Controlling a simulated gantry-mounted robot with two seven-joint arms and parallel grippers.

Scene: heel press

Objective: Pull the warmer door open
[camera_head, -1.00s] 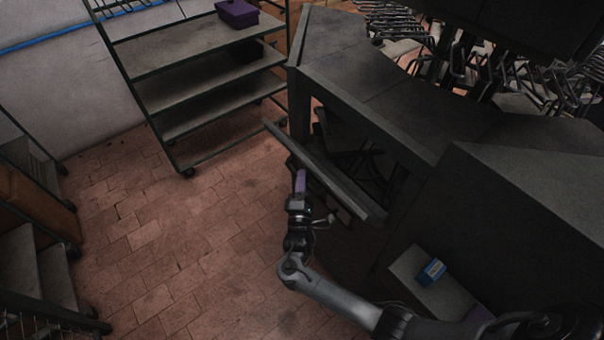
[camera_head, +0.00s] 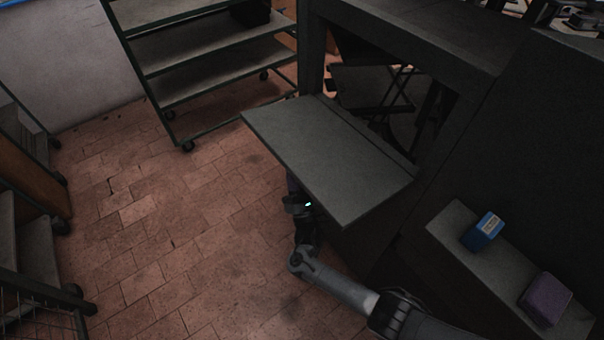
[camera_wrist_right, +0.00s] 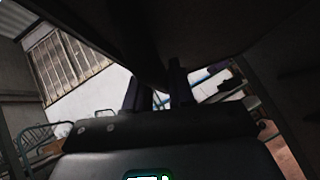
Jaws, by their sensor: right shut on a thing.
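The warmer door (camera_head: 325,160) is a flat dark grey panel, hinged along its inner edge and swung down so that it lies close to level. Behind it, the opening of the dark warmer (camera_head: 400,28) is exposed. My right arm reaches up from the bottom, and its gripper is under the door's outer part, with the fingertips hidden by the panel in the head view. In the right wrist view my right gripper (camera_wrist_right: 157,88) has its two dark fingers against the door's dark underside (camera_wrist_right: 225,30). The gripped part is too dark to make out. My left gripper is not in view.
A shelf rack (camera_head: 210,75) on wheels stands at the back left. A grey ledge (camera_head: 455,225) on the right bears a blue box (camera_head: 483,231) and a purple box (camera_head: 545,298). More shelving stands at the far left. The brick floor (camera_head: 170,235) between is clear.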

